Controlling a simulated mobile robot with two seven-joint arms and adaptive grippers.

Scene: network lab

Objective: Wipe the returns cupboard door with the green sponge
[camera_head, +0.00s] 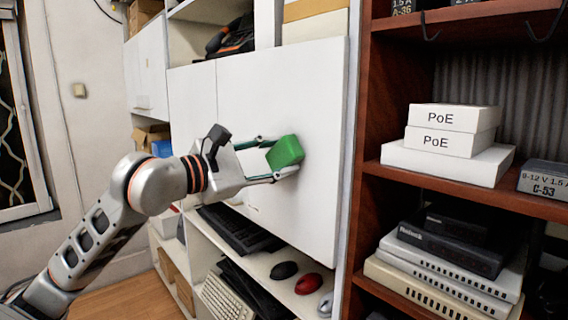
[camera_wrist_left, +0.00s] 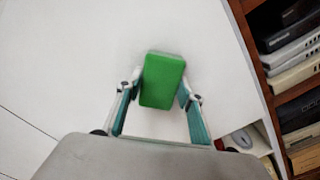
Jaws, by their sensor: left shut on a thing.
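The green sponge (camera_head: 285,152) is held between the fingers of my left gripper (camera_head: 279,160), against or very close to the white cupboard door (camera_head: 310,90). The left wrist view shows the sponge (camera_wrist_left: 162,80) between the two teal-padded fingers of the gripper (camera_wrist_left: 162,92), with the white door (camera_wrist_left: 70,60) filling the area behind it. I cannot tell for sure whether the sponge touches the door. The door is flat and shut, at the middle of the head view. My right gripper is not in view.
A brown shelf (camera_head: 470,194) at the right carries white PoE boxes (camera_head: 452,118) and stacked network gear (camera_head: 450,265). Below the door, an open shelf (camera_head: 262,262) holds keyboards and several mice, including a red one (camera_head: 307,284). Another white door (camera_head: 190,95) adjoins at the left.

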